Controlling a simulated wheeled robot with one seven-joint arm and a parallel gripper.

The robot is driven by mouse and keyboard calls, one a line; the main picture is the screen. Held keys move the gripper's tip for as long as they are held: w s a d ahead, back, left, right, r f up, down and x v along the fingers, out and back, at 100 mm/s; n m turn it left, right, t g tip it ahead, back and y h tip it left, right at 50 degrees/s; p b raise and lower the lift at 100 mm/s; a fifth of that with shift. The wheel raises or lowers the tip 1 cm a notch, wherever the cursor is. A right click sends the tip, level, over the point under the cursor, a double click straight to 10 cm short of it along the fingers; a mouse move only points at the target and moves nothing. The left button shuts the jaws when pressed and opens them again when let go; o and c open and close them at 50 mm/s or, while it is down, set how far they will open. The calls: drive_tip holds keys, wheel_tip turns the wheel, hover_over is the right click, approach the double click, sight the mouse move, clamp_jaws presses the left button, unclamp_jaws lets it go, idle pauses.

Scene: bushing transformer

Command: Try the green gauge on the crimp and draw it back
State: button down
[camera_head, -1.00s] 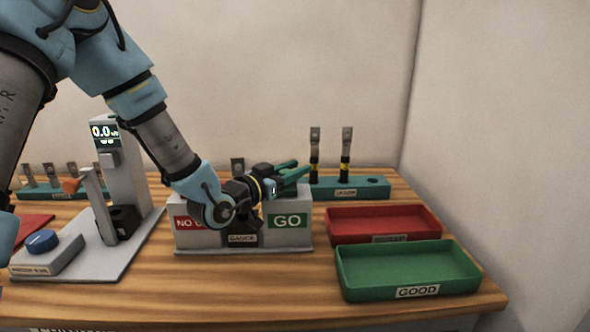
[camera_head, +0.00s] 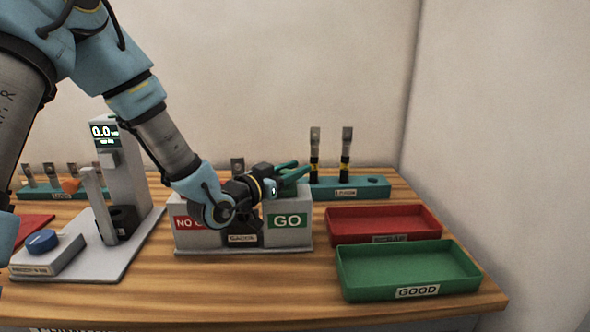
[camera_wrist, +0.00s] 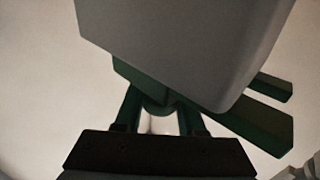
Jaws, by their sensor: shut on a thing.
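My gripper (camera_head: 292,172) is at the GO side of the gauge stand (camera_head: 290,240), reaching over its top from the left. It is shut on the green gauge (camera_head: 290,188), which shows only in part in the head view. In the wrist view, the green gauge (camera_wrist: 262,124) has two prongs pointing right, and a big grey block hides part of it. I cannot tell whether gauge and crimp touch.
A red tray (camera_head: 385,220) and a green GOOD tray (camera_head: 405,268) lie at the right. A teal rack (camera_head: 370,188) with two lugs stands behind them. At the left are a press with a 0.0 display (camera_head: 104,132) and a blue knob (camera_head: 42,240).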

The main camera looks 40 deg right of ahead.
drive_tip(key=shift+w+a+f+b, duration=0.15)
drive_tip(key=shift+w+a+b, duration=0.25)
drive_tip(key=shift+b, duration=0.15)
drive_tip(key=shift+w+a, duration=0.2)
drive_tip(key=shift+a, duration=0.2)
drive_tip(key=c, duration=0.5)
unclamp_jaws()
drive_tip(key=s+a+b, duration=0.1)
drive_tip(key=a+b, duration=0.3)
drive_tip(key=a, duration=0.6)
drive_tip(key=shift+a, duration=0.35)
